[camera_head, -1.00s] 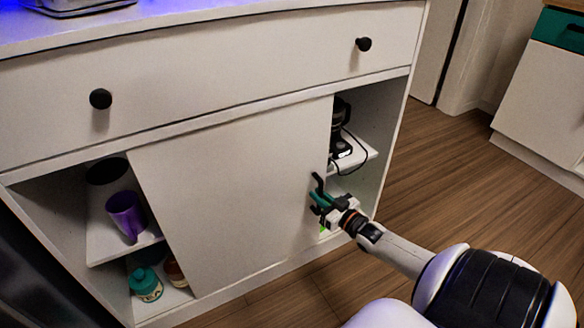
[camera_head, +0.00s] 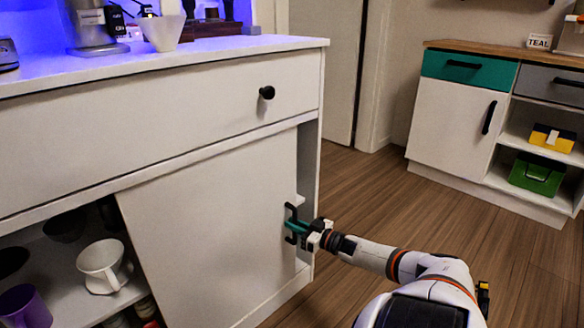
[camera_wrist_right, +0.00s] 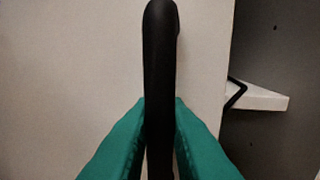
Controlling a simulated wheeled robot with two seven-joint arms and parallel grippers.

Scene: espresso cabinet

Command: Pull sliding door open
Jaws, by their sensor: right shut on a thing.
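The white sliding door (camera_head: 205,235) covers the right part of the cabinet's lower front in the head view. A narrow gap shows at its right edge and a wider opening at its left. Its black handle (camera_head: 290,222) stands upright near the door's right edge. My right gripper (camera_head: 296,226) is shut on the handle. In the right wrist view the handle (camera_wrist_right: 160,75) runs between the two teal fingers (camera_wrist_right: 160,130), and the door (camera_wrist_right: 70,60) fills the left. My left gripper is not in view.
The open left part holds a white cup (camera_head: 103,265) and a purple cup (camera_head: 24,306). A drawer with a black knob (camera_head: 267,92) is above. The wooden floor (camera_head: 350,200) is clear to the right, up to another cabinet (camera_head: 450,125).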

